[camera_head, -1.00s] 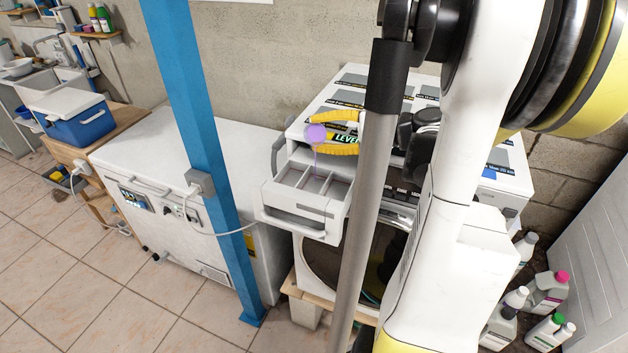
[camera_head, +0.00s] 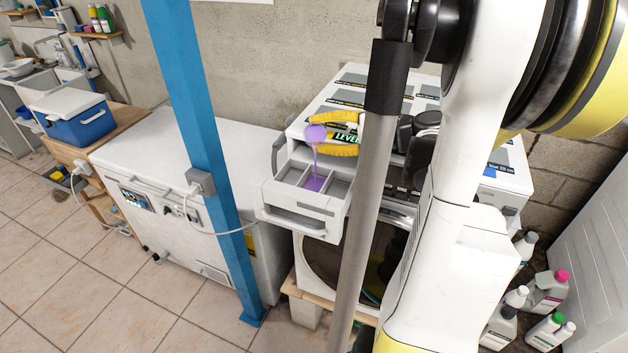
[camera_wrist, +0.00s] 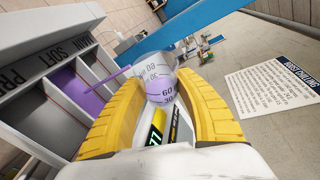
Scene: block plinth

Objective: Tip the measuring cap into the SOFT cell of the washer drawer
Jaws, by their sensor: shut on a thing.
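The clear measuring cap (camera_head: 315,132) with purple liquid is held between the yellow fingers of my gripper (camera_head: 328,135), above the open washer drawer (camera_head: 297,225). In the wrist view the cap (camera_wrist: 160,88) is tipped, its scale marks showing, between both fingers of my gripper (camera_wrist: 163,78). A purple stream runs from its mouth into the drawer. Purple liquid (camera_head: 314,183) lies in the middle cell. In the wrist view the drawer labels read PRE, SOFT and MAIN, and the purple liquid (camera_wrist: 72,88) is in the SOFT cell, between the other two.
The washer (camera_head: 345,262) stands on a wooden base. A blue post (camera_head: 205,150) and a white chest appliance (camera_head: 140,155) stand left of the drawer. Several bottles (camera_head: 548,290) stand on the floor at the right.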

